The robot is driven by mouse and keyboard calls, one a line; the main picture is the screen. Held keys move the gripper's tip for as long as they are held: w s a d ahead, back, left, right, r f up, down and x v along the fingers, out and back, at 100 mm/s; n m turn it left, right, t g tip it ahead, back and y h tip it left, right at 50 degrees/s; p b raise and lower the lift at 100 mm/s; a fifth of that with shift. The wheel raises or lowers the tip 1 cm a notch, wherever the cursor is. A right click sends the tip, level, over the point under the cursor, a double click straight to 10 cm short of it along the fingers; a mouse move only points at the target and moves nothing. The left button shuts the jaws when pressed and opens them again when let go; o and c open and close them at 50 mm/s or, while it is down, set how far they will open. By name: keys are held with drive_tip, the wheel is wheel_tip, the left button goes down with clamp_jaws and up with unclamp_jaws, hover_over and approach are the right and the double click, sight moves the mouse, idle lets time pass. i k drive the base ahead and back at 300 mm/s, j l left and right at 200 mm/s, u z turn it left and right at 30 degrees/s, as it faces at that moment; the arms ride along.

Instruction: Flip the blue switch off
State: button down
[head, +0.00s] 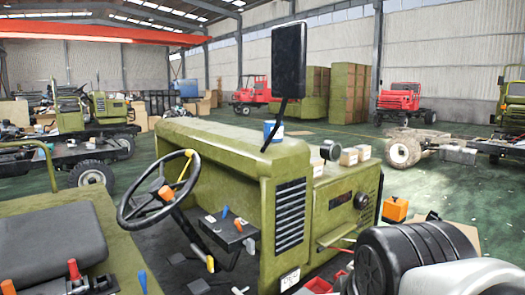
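A dark control box (229,236) sits to the right of the black steering wheel (128,212) on a green vehicle. A small blue knob (225,211) stands up from the box, with an orange knob (239,224) beside it. Another blue-handled lever (142,282) stands at the bottom left, near the seat. I cannot tell which blue control is the switch, or its on or off position. No gripper fingers show in this view.
The green hood (217,143) and a dark mirror (289,60) rise behind the box. A black seat (48,244) is at left. A black ribbed object (415,250) fills the lower right. Green floor (447,196) lies open beyond, with red trucks farther back.

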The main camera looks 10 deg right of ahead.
sight(226, 208)
drive_tip(key=u, duration=0.3)
drive_tip(key=i+l+u, duration=0.1)
drive_tip(key=l+u, duration=1)
drive_tip(key=l, duration=0.35)
drive_tip(key=k+l+u, duration=0.15)
drive_tip(key=l, duration=0.4)
drive_tip(key=k+l, duration=0.1)
drive_tip(key=l, duration=0.85)
drive_tip(key=k+l, duration=0.15)
drive_tip(key=l, duration=0.3)
drive_tip(key=l+u, duration=0.1)
drive_tip(key=l, duration=0.35)
drive_tip(key=i+j, duration=0.15)
drive_tip(key=j, duration=0.2)
drive_tip(key=i+j, duration=0.1)
drive_tip(key=j, duration=0.3)
drive_tip(key=i+j, duration=0.15)
drive_tip(key=j, duration=0.7)
drive_tip(key=i+j, duration=0.1)
drive_tip(key=j, duration=0.4)
